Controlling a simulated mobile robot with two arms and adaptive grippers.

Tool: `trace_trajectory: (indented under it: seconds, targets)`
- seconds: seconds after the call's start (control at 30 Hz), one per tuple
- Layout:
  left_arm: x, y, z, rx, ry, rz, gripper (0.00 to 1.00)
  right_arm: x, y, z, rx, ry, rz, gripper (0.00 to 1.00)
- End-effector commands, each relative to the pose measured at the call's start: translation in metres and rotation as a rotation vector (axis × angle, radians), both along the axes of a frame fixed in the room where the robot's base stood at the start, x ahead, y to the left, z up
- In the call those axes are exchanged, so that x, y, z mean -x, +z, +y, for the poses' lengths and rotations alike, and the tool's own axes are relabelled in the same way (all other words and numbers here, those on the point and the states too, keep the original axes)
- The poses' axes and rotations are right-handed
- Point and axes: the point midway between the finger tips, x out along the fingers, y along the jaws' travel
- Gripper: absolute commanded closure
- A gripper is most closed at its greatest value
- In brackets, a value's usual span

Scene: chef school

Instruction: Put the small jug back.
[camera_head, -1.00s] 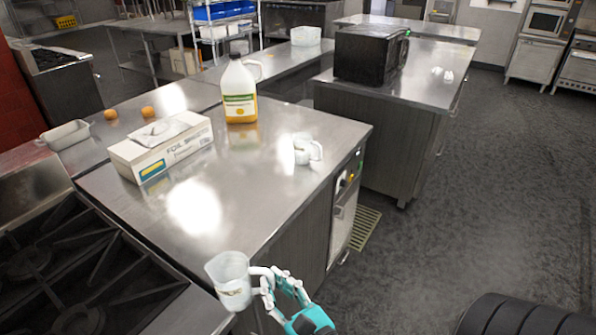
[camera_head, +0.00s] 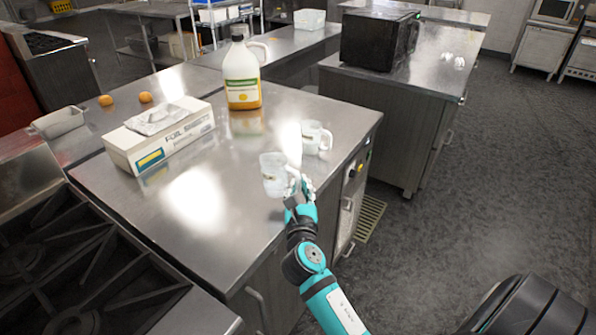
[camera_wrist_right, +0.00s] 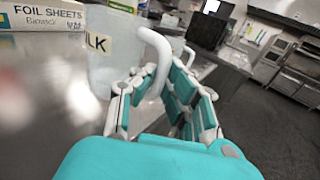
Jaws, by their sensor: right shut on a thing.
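My right gripper (camera_head: 298,188) is shut on the handle of a small translucent white jug (camera_head: 271,176). The jug is upright over the near right part of the steel counter (camera_head: 235,205); I cannot tell whether its base touches the top. In the right wrist view my fingers (camera_wrist_right: 165,88) are around the white handle, and the jug (camera_wrist_right: 110,58) carries a label of which "LK" shows. A second similar jug (camera_head: 312,138) stands just behind, near the counter's right edge. My left gripper is not in view.
A foil sheets box (camera_head: 160,137) lies at the left of the counter. A large bottle with yellow contents (camera_head: 242,80) stands at the back. Two oranges (camera_head: 145,97) and a small tray (camera_head: 60,122) are farther left. The counter's front middle is clear; a stove (camera_head: 70,255) adjoins it.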

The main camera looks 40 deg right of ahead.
Motion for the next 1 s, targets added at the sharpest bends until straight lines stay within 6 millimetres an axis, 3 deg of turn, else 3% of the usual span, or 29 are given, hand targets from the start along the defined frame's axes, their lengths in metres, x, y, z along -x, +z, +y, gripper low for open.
trace_trajectory:
  seconds: [0.2,0.5,0.67,0.87,1.0]
  targets:
    - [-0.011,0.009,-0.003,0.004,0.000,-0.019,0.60,-0.041,-0.002,-0.039,0.001,-0.002,-0.003,1.00]
    - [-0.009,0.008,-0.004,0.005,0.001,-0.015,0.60,-0.087,-0.010,-0.083,0.000,0.000,-0.002,1.00]
    - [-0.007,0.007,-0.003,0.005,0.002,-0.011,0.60,-0.095,-0.013,-0.090,-0.001,0.001,-0.003,1.00]
    - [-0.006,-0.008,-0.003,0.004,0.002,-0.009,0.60,-0.096,-0.041,-0.090,-0.004,0.002,-0.003,1.00]
    - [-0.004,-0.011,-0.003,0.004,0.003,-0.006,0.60,-0.096,-0.047,-0.090,-0.001,0.003,-0.003,1.00]
